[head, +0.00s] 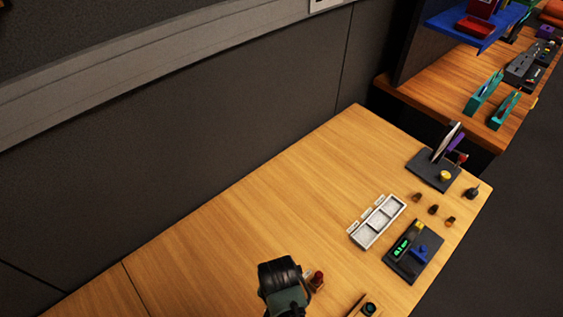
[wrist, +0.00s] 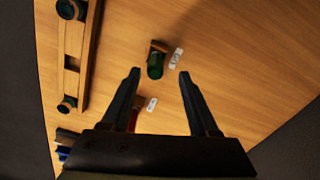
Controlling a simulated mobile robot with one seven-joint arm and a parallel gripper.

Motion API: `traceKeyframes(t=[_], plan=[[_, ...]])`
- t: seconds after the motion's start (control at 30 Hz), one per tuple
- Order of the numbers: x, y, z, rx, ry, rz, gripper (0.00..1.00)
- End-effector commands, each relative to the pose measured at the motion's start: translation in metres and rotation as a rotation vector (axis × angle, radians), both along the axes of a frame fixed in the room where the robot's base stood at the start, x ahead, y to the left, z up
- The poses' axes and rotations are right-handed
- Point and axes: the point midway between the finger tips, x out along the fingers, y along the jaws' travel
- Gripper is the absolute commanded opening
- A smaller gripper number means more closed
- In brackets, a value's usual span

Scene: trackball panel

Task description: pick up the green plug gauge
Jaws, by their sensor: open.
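In the wrist view, a dark green cylinder (wrist: 155,66), which looks like the green plug gauge, is on the wooden table beside a small brown block. My gripper (wrist: 158,72) is open and empty, with one finger on each side of the cylinder's line in the picture; I cannot tell the height gap. Other green round pieces, one at the top (wrist: 68,9) and one lower down (wrist: 67,104), are at a wooden rack (wrist: 96,45) on the left. In the head view, my arm's dark end (head: 283,288) is over the table's front, and the cylinder is not visible there.
White tags (wrist: 176,58) lie near the cylinder. A red piece (head: 317,279) is just right of my arm's end. A white three-part tray (head: 378,222) and a dark panel with a green display (head: 402,247) stand farther right. The table's middle is clear.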

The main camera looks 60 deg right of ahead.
Motion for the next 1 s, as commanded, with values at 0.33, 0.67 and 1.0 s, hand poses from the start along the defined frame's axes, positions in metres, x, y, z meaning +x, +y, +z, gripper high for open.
traceKeyframes(t=[0.33, 0.67, 1.0], plan=[[-0.009, 0.002, -0.032, 0.001, 0.002, -0.001, 0.61], [-0.007, 0.002, -0.055, -0.002, -0.002, 0.001, 0.61], [-0.007, 0.001, -0.054, -0.002, -0.002, 0.001, 0.27]])
